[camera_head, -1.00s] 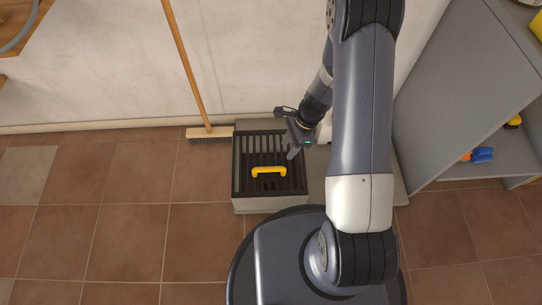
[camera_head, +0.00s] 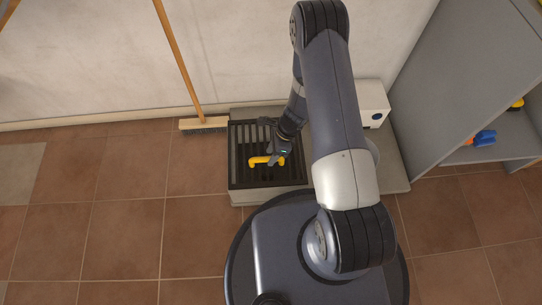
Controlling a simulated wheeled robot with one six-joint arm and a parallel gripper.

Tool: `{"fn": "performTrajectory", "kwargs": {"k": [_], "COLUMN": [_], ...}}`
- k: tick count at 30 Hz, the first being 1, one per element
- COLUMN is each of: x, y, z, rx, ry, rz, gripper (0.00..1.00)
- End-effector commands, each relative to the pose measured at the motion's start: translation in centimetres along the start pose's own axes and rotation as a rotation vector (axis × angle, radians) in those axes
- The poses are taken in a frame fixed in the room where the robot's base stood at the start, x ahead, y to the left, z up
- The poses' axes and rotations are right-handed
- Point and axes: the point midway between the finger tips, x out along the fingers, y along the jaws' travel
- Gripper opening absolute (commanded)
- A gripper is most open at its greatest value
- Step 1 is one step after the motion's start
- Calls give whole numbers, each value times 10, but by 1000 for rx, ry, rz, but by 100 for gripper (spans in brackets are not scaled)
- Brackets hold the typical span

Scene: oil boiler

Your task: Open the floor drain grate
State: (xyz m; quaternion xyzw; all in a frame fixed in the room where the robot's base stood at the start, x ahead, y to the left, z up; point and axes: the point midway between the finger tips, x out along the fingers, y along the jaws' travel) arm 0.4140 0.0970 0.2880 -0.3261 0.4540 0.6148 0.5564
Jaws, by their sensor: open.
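The floor drain grate (camera_head: 239,166) is a dark slatted panel in a grey raised block (camera_head: 243,198) against the wall. It lies flat. A yellow handle (camera_head: 258,161) stands on its middle. My gripper (camera_head: 277,158) is open over the right part of the handle, with its fingers close to it. I cannot tell whether they touch the handle or are around it. My gripper and arm hide the grate's upper right part.
A push broom (camera_head: 204,124) leans on the wall just left of the block. A white box (camera_head: 372,104) stands at the right behind my arm. A grey shelf unit (camera_head: 440,95) with small coloured items is further right. The tiled floor at left is clear.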

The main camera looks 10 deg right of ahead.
Motion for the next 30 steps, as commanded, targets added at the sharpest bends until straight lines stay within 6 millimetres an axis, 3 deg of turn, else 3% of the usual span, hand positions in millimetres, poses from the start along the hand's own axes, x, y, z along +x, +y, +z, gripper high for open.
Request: {"fn": "performTrajectory", "kwargs": {"k": [12,27,30], "x": [9,9,9], "y": [0,0,0], "z": [0,0,0], "rx": [0,-1,0], "ry": [0,0,0], "rz": [-1,0,0], "gripper": [41,1,0]}}
